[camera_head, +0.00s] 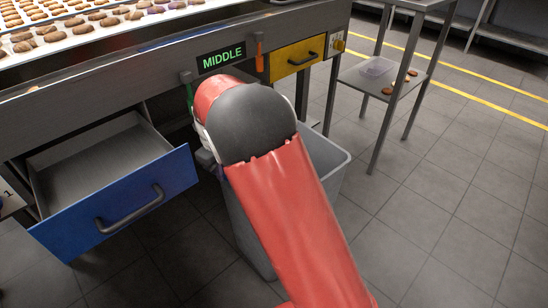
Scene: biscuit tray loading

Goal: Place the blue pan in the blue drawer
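The blue drawer (125,204) stands pulled open under the counter at the left. Its grey inside looks empty, and a dark bar handle crosses its blue front. I cannot make out a blue pan anywhere in this view. My arm, in a red sleeve with a dark elbow, reaches up from the bottom toward the counter's front, right of the drawer. My gripper is hidden behind the arm, so I cannot see what it holds, if anything.
A counter (120,62) bears biscuits on a pale surface. A green "MIDDLE" sign (222,57), an orange hanging tool (259,55) and a shut yellow drawer (297,57) line its front. A grey bin (335,165) stands behind my arm. Open floor lies right, before a side table (376,84).

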